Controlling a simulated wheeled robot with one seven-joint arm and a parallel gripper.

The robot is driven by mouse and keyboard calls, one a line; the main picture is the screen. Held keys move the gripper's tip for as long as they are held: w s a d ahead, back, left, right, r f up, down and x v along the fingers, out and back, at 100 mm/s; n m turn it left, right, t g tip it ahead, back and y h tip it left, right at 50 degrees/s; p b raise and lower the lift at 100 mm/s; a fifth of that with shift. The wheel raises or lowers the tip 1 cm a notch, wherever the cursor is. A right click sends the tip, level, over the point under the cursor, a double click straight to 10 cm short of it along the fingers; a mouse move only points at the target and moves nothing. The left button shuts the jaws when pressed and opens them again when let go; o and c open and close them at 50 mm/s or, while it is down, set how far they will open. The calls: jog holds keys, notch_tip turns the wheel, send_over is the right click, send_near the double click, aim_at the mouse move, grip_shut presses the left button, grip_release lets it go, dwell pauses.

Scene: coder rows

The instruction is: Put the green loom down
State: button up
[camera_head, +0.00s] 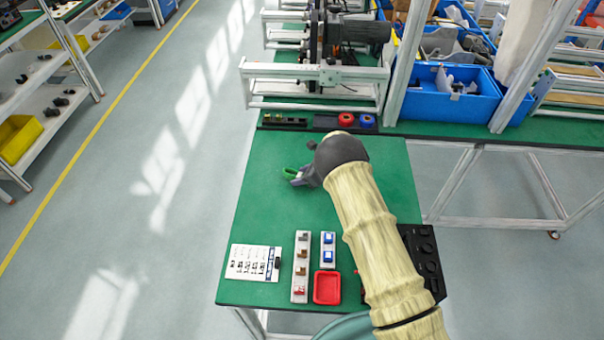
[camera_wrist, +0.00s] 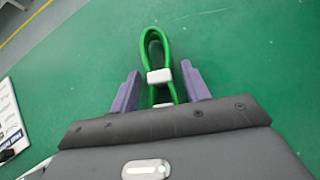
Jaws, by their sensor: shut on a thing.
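The green loom (camera_wrist: 154,42) is a looped green cable with white bands. In the wrist view it lies between the two purple fingers of my gripper (camera_wrist: 160,90), with its loop reaching out past the fingertips. My gripper is shut on it. In the head view my gripper (camera_head: 298,176) is over the middle of the green table (camera_head: 262,200), and the green loom (camera_head: 291,171) shows as a small green patch at its tip. My own arm hides part of the table. I cannot tell whether the loom touches the table surface.
A white card (camera_head: 254,262), a strip with brown and red parts (camera_head: 301,267), blue-buttoned blocks (camera_head: 327,248) and a red tray (camera_head: 327,288) lie at the near edge. A black panel (camera_head: 424,262) is at the right. A machine frame (camera_head: 316,80) stands behind. The table's left-middle is clear.

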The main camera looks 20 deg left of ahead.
jog(key=o, duration=1)
jog(key=shift+w, duration=0.1)
jog(key=shift+r, duration=0.15)
jog(key=b+v, duration=0.3)
jog(key=v, duration=0.9)
jog(key=shift+d, duration=0.1)
